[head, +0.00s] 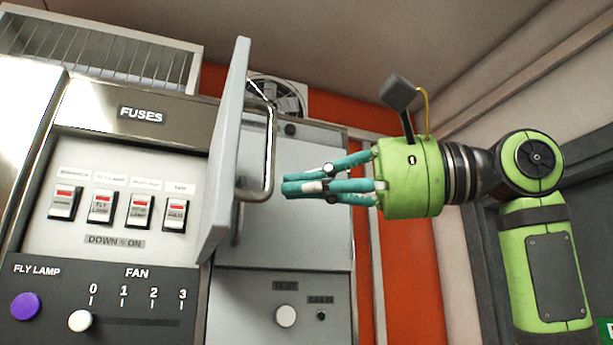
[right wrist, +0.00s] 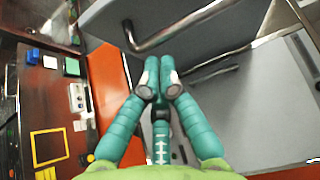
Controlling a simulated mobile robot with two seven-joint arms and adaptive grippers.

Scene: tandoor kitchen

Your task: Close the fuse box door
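The fuse box door (head: 226,150) is a grey panel standing open, swung out and seen nearly edge-on, to the right of the fuse switches. A metal bar handle (head: 270,150) is on its right-hand face; the handle also shows in the right wrist view (right wrist: 175,35). The fuse box (head: 130,190) is uncovered, with a row of red-marked rocker switches under a FUSES label. My right gripper (head: 287,187) has its teal fingers drawn together, empty, just right of the handle's lower part. Whether the fingertips touch the handle is unclear. My left gripper is out of view.
A fan slider (head: 80,320) and a purple button (head: 25,306) sit below the fuses. A grey panel with a test button (head: 286,316) lies behind the door. A wire rack (head: 100,50) is above, and a vent fan (head: 277,95) behind.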

